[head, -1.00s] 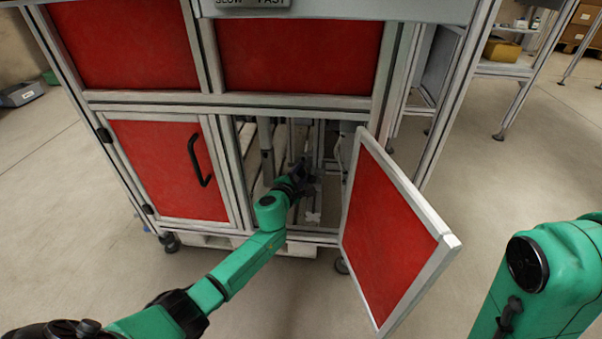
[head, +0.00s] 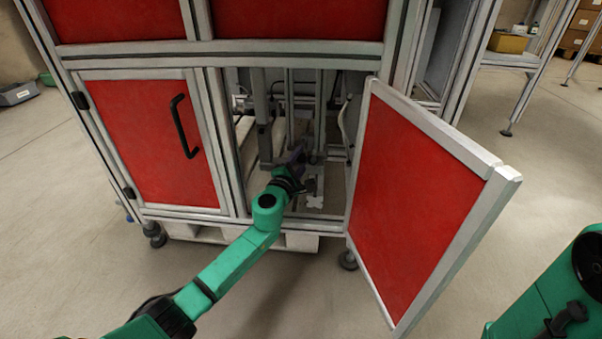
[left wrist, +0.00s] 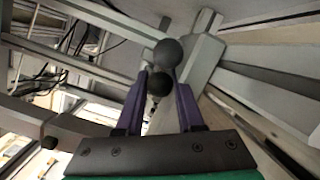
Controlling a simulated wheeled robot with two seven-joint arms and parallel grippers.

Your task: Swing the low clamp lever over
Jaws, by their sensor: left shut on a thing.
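My left gripper (head: 300,163) reaches through the open doorway low in the cabinet. In the left wrist view its two purple fingers (left wrist: 160,85) are closed around a small dark ball knob (left wrist: 159,83), which I take to be the end of the low clamp lever. A larger dark ball (left wrist: 167,52) shows just beyond the fingertips; I cannot tell how the two balls are joined. The lever's arm is mostly hidden. In the head view the lever cannot be made out behind my wrist. My right gripper is out of view.
The open red door (head: 415,200) stands to the right of my left arm. The closed red door (head: 150,145) with a black handle is on the left. Grey posts (head: 263,115) and the doorway's frame surround my gripper. Cables (left wrist: 65,45) hang inside.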

